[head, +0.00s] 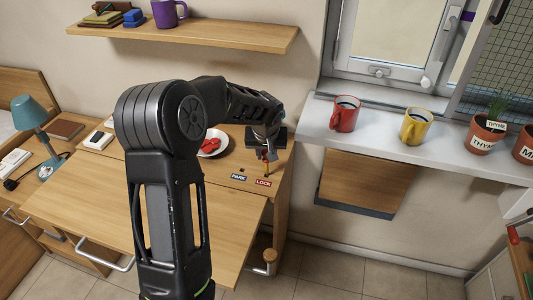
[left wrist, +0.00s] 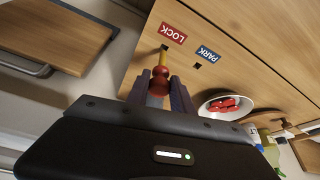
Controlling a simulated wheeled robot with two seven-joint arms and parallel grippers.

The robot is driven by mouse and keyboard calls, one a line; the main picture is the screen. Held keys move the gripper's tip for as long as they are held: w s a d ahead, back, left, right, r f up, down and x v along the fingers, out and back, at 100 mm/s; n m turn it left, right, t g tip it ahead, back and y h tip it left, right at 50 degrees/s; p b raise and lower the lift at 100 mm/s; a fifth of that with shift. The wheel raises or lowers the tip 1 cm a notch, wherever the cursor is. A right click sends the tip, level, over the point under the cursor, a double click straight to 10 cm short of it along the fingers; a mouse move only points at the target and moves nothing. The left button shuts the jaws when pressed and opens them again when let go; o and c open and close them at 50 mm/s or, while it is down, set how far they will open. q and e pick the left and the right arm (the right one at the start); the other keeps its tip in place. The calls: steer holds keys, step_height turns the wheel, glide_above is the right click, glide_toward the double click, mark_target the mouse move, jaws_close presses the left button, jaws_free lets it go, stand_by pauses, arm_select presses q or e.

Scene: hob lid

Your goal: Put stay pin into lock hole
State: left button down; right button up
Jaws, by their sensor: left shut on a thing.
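The stay pin has a red knob (left wrist: 160,73) and a yellow shaft (left wrist: 163,58); in the head view its shaft (head: 267,168) shows below the fingers. My left gripper (head: 268,155) is shut on the knob, and its fingers also show in the left wrist view (left wrist: 160,88). The shaft points at the lock hole (left wrist: 164,46) beside the red LOCK label (left wrist: 173,33). The tip is at or very near the hole; I cannot tell whether it is inside. The park hole (left wrist: 197,66) beside the blue PARK label (left wrist: 208,53) is empty. My right gripper is out of view.
A sill (head: 380,145) at right holds a red mug (head: 345,114), a yellow mug (head: 415,126) and plant pots (head: 484,137).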

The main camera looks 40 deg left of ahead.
mark_target(266, 170)
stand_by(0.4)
arm_select(q)
steer(key=shift+f+b, duration=0.2)
steer(key=shift+b, duration=0.25)
steer(key=shift+f+b, duration=0.3)
steer(key=shift+f, duration=0.05)
steer(key=shift+f+b, duration=2.75)
steer(key=shift+f, duration=0.15)
steer(key=c, duration=1)
jaws_free()
steer(key=shift+c, duration=0.2)
steer(key=shift+r, duration=0.1)
steer(key=v, duration=0.7)
steer(key=shift+r, duration=0.35)
steer(key=shift+s+d, duration=0.1)
steer(key=shift+d, duration=0.05)
